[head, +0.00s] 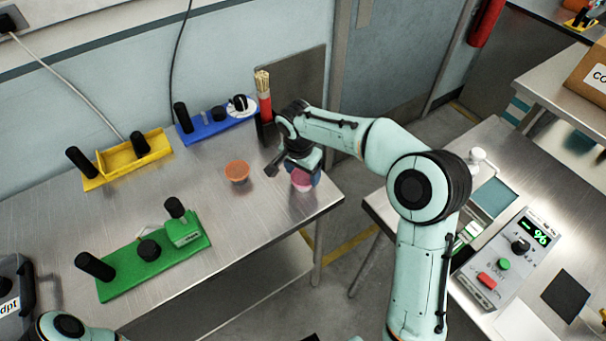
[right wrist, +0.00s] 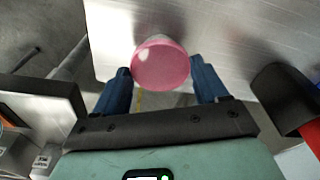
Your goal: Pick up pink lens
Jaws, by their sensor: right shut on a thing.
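The pink lens (head: 302,183) is a small round pink piece near the right end of the metal table, partly hidden by my right gripper. In the right wrist view the pink lens (right wrist: 160,65) sits between the two blue fingers. My right gripper (right wrist: 160,78) is shut on it. The gripper (head: 303,174) reaches down at the table's right end in the head view. I cannot tell whether the lens is lifted clear of the table. My left gripper is out of view; only part of the left arm shows at the bottom left.
An orange lens (head: 237,172) lies to the left of the pink one. Yellow (head: 128,160), blue (head: 214,126) and green (head: 150,265) modules stand on the table. A red cup with sticks (head: 264,100) stands behind my gripper. A second table (head: 480,235) lies across a gap.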

